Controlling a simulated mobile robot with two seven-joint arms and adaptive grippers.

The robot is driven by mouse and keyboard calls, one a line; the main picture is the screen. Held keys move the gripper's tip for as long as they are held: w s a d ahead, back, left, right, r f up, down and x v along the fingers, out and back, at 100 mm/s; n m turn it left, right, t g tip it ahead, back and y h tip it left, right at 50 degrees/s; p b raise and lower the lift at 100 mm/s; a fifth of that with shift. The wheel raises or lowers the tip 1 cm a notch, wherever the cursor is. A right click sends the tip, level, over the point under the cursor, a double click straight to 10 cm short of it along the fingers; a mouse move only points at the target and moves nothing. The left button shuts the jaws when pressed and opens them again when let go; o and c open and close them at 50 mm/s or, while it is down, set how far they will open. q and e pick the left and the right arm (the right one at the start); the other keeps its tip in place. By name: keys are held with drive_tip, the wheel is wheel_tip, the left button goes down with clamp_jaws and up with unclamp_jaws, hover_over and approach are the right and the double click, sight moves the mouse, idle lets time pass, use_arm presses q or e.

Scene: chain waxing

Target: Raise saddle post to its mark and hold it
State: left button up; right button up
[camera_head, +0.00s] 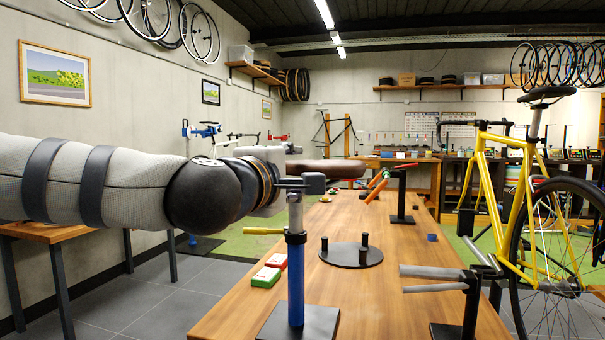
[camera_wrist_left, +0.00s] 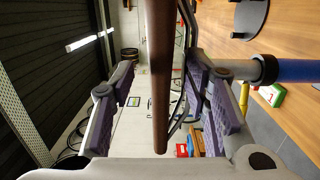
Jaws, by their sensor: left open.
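A brown saddle (camera_head: 326,168) sits on a silver saddle post (camera_head: 295,214), which stands upright in a blue tube (camera_head: 296,278) on a dark square base (camera_head: 272,318). A yellow lever (camera_head: 262,231) sticks out left at the dark collar. My left gripper (camera_head: 272,172) is beside the post top, its fingers mostly hidden behind the wrist. In the left wrist view the open gripper (camera_wrist_left: 160,95) has purple pads on either side of the saddle (camera_wrist_left: 158,70); I cannot tell any contact. The blue tube (camera_wrist_left: 300,70) shows at right there. The mark is not discernible. My right gripper is out of view.
Red and green boxes (camera_head: 268,276) lie left of the blue tube on the wooden bench (camera_head: 400,245). A round black plate with pegs (camera_head: 351,255) lies behind it. A grey-armed clamp stand (camera_head: 440,278) and a yellow bicycle (camera_head: 500,195) are at right.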

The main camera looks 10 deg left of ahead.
use_arm(q)
drive_tip(key=w, duration=0.4)
drive_tip(key=w+d, duration=0.1)
drive_tip(key=w, duration=0.1)
drive_tip(key=shift+w, duration=0.1)
drive_tip(key=shift+c, duration=0.6)
